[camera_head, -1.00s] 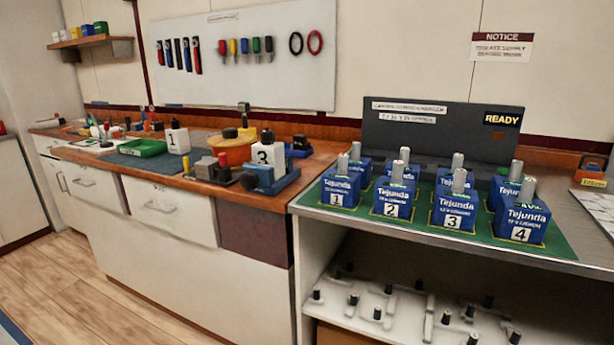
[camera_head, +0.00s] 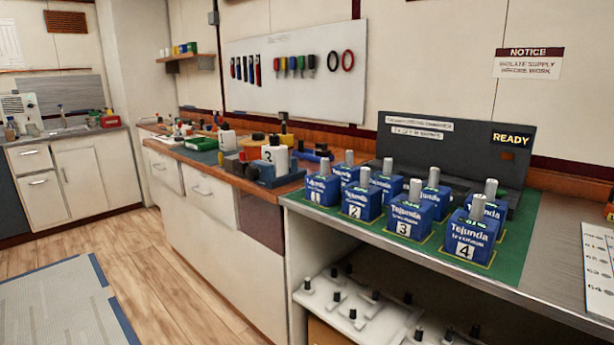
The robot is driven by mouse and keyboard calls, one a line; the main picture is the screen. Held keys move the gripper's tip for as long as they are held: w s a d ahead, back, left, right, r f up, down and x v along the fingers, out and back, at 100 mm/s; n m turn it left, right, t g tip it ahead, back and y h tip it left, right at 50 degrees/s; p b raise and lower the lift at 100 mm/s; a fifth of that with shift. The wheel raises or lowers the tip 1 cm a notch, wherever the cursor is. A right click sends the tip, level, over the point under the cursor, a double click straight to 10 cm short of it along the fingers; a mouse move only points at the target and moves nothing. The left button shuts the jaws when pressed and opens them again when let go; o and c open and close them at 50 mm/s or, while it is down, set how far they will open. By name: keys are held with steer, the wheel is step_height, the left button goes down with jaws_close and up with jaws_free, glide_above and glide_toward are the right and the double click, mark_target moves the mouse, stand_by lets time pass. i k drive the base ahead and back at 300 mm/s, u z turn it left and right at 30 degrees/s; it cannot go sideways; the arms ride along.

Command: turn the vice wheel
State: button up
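I cannot make out a vice wheel for certain. On the wooden bench's near end stands a cluster of small items. In it are a blue base (camera_head: 280,179), a white block marked 3 (camera_head: 276,157) with a dark knob on top, and a dark blue piece (camera_head: 316,157) behind. Which of these belongs to a vice is too small to tell. My gripper and arm are not in view.
A green mat (camera_head: 512,265) on the grey counter (camera_head: 560,245) holds several blue Tejunda blocks (camera_head: 405,215). A black panel (camera_head: 455,150) reading READY stands behind them. White parts with black knobs lie on the shelf below (camera_head: 350,310).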

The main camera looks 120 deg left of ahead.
mark_target(252, 174)
steer(key=i, duration=0.9)
steer(key=u, duration=4.7)
steer(key=i, duration=1.05)
steer(key=z, duration=0.05)
